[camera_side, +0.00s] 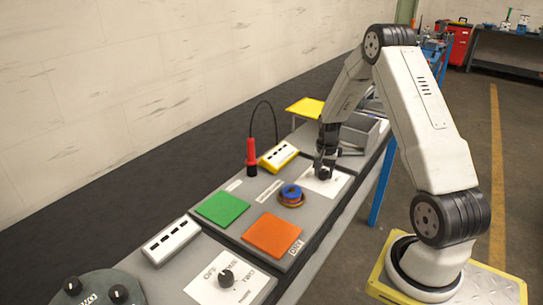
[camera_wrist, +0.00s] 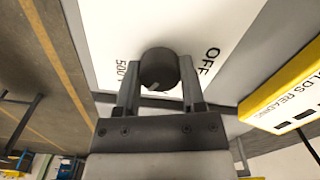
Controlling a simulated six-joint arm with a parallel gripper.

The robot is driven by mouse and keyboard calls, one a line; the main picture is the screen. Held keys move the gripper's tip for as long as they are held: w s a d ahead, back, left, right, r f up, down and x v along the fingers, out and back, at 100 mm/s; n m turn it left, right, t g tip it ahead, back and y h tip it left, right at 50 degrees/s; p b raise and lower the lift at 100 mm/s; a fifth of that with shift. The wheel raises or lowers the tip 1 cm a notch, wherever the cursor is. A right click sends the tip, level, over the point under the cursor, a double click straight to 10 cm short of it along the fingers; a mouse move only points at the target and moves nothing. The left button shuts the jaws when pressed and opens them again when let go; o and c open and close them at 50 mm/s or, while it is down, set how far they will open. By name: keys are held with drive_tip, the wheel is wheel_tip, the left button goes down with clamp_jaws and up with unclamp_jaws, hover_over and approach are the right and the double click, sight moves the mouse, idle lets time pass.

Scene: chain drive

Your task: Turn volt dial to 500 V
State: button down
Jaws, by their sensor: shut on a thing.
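The volt dial (camera_wrist: 158,68) is a dark round knob on a white plate, seen in the wrist view. A light pointer mark shows on its lower part. The label "500V" (camera_wrist: 121,72) is left of the dial and "OFF" (camera_wrist: 209,60) is to its right. My gripper (camera_wrist: 159,84) is shut on the dial, with one finger on each side of it. In the side view my gripper (camera_side: 326,168) points down over the white plate (camera_side: 335,184), and hides most of the dial there.
A yellow box (camera_side: 278,156) reading "LDS READING" in the wrist view stands beside the plate. Another dial (camera_side: 226,278) sits in front.

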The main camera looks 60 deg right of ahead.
sight(324, 171)
drive_tip(key=m, duration=0.4)
drive_tip(key=shift+m, duration=0.3)
idle(0.4)
drive_tip(key=shift+c, duration=1)
unclamp_jaws()
drive_tip(key=shift+r, duration=0.2)
drive_tip(key=shift+r, duration=3.75)
